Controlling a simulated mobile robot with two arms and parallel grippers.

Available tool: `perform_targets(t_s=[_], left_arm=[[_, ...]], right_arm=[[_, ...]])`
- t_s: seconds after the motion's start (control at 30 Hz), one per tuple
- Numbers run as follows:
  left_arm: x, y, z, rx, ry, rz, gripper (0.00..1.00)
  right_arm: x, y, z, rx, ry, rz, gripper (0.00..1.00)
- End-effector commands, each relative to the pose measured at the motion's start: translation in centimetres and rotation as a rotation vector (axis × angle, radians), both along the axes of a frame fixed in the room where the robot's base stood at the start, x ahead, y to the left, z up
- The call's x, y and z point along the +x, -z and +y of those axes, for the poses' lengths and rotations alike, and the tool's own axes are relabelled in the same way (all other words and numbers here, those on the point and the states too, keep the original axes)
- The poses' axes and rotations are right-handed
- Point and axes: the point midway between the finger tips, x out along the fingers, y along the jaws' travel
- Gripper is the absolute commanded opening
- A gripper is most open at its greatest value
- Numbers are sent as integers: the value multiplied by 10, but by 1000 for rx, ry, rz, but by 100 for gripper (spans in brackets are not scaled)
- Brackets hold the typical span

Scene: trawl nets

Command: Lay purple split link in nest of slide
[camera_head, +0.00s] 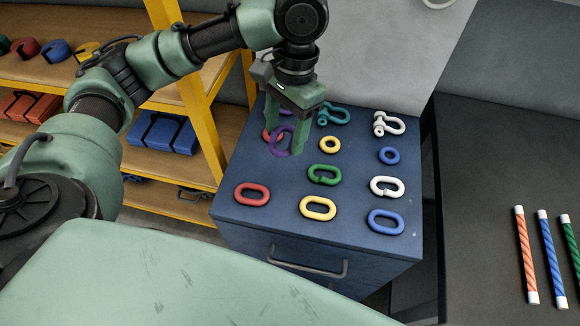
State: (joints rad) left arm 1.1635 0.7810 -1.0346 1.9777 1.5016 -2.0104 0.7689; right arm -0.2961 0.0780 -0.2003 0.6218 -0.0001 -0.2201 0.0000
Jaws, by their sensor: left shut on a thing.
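The purple split link (273,147) is between the fingers of my left gripper (284,142), over the back left part of the blue cabinet top (285,217). The gripper points down and is shut on the link. I cannot tell whether the link touches the top. The fingers hide part of it. A red piece (267,133) shows partly behind the gripper. No slide or nest can be made out. My right gripper is not in view.
Near the held link lie a yellow ring (330,137), a green split link (338,175), a white split link (401,187) and a teal shackle (346,116). Red, yellow and blue links line the front. A dark table (470,190) with striped rods stands right; yellow-framed shelves (185,97) stand left.

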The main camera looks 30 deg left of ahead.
Motion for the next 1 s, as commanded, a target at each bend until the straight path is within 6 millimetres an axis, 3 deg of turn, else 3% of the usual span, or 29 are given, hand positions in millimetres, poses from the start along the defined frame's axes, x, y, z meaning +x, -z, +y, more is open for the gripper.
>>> perform_targets(t_s=[0.1,0.3,0.57,0.8,1.0], left_arm=[[-2,37,-1,-3,1,7,5],[-1,74,0,0,-2,1,5],[0,93,0,0,-1,1,5],[0,126,0,-1,-1,0,5],[0,128,0,-1,0,-3,5]], right_arm=[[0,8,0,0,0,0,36],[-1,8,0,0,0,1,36],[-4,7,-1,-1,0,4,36],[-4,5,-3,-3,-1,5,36],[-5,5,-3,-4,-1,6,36]])
